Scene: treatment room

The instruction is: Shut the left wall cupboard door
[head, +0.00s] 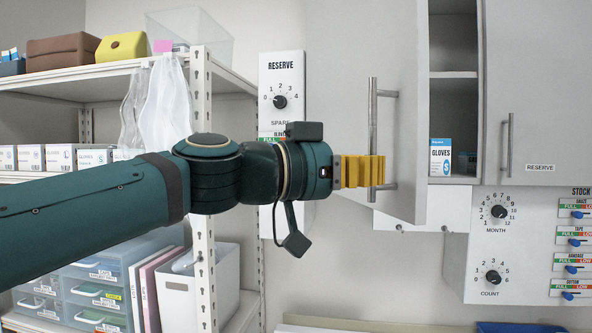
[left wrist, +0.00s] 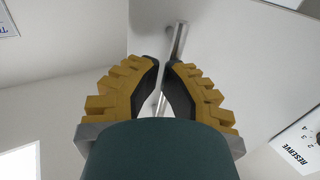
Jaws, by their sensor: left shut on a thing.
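The left wall cupboard door (head: 345,50) is a light grey panel standing open, swung out to the left. Its vertical metal bar handle (head: 373,110) is near its free edge. My left gripper (head: 376,171), with yellow fingers, is shut on the lower part of the handle. In the left wrist view the fingers (left wrist: 165,68) close around the bar handle (left wrist: 178,42), with the door panel (left wrist: 240,60) beyond. Inside the open cupboard a shelf (head: 453,74) and a blue and white gloves box (head: 441,157) show. My right gripper is not in view.
The right cupboard door (head: 545,60) is shut, with its own handle (head: 509,140). Below it is a dial panel (head: 495,250). A reserve dial panel (head: 282,90) is on the wall left of the open door. A loaded shelf rack (head: 203,130) stands at left.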

